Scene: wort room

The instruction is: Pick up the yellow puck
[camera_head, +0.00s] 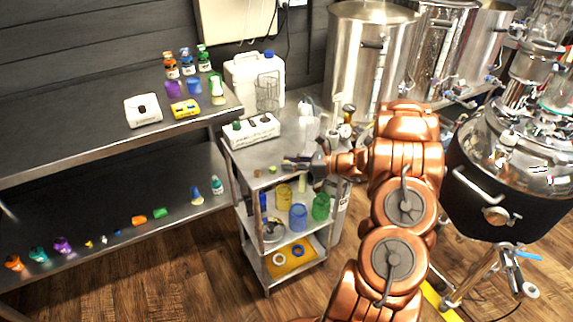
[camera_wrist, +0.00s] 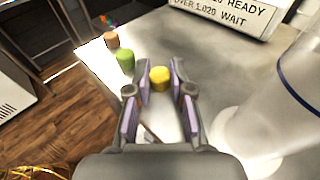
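The yellow puck (camera_wrist: 159,78) shows in the wrist view on the cart's grey metal top, between the tips of my gripper's two fingers. My gripper (camera_wrist: 160,83) is open, with a finger with purple pads on each side of the puck. I cannot tell whether either pad touches it. In the head view my gripper (camera_head: 290,161) is low over the cart top (camera_head: 254,158), and I cannot make out the yellow puck there.
A green puck (camera_wrist: 125,60) and an orange-brown puck (camera_wrist: 111,40) sit to the left near the cart's edge. A labelled white block (camera_head: 251,130) stands behind. Clear glassware (camera_wrist: 265,110) stands close on the right in the wrist view.

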